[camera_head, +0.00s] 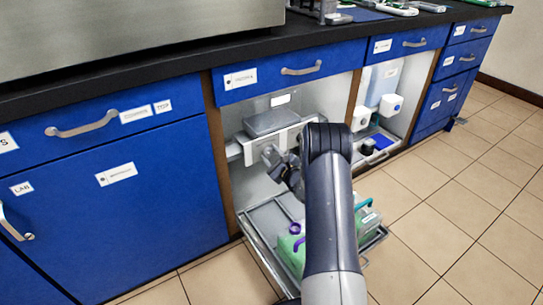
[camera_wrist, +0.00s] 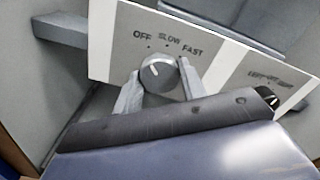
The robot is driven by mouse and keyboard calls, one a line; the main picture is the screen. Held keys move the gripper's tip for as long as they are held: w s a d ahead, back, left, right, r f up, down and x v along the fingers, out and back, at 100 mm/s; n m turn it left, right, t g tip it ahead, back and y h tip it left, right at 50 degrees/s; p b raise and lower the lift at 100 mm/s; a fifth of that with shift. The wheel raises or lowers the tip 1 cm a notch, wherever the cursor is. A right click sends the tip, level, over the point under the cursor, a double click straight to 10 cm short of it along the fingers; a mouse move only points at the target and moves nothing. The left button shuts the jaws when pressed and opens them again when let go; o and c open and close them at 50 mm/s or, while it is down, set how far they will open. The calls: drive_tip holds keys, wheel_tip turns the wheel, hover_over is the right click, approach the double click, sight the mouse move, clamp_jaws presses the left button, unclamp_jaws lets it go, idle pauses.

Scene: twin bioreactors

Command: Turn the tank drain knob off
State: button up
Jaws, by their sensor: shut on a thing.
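The grey round knob (camera_wrist: 158,70) is on a white and grey panel (camera_wrist: 118,45) marked OFF, SLOW and FAST. Its white line points up and left, roughly toward the OFF side. My gripper (camera_wrist: 157,79) is shut on this knob, one finger on each side. In the head view my gripper (camera_head: 277,160) is at the panel front (camera_head: 253,152) inside the open cabinet bay. The knob is hidden there by my gripper and arm.
A second, black knob (camera_wrist: 266,96) with LEFT, OFF and RIGHT labels is to the right on the panel. Below the panel, a pulled-out wire tray (camera_head: 262,250) holds a green-and-grey container (camera_head: 291,252). Blue cabinet doors (camera_head: 135,205) stand left.

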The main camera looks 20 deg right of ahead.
drive_tip(key=o, duration=1)
drive_tip(key=s+p, duration=0.1)
drive_tip(key=s, duration=0.2)
drive_tip(key=s+d+p, duration=0.1)
drive_tip(key=s, duration=0.3)
drive_tip(key=s+d+p, duration=0.1)
drive_tip(key=s, duration=0.2)
drive_tip(key=shift+s+p, duration=0.3)
drive_tip(key=w+b, duration=0.1)
drive_tip(key=w, duration=0.2)
drive_tip(key=w+a+b, duration=0.1)
drive_tip(key=w, duration=0.2)
drive_tip(key=w+b, duration=0.1)
drive_tip(key=w, duration=0.2)
drive_tip(key=shift+w+a+f, duration=0.1)
drive_tip(key=shift+w+a, duration=0.1)
drive_tip(key=shift+a, duration=0.2)
drive_tip(key=shift+w+a, duration=0.1)
drive_tip(key=shift+w, duration=0.55)
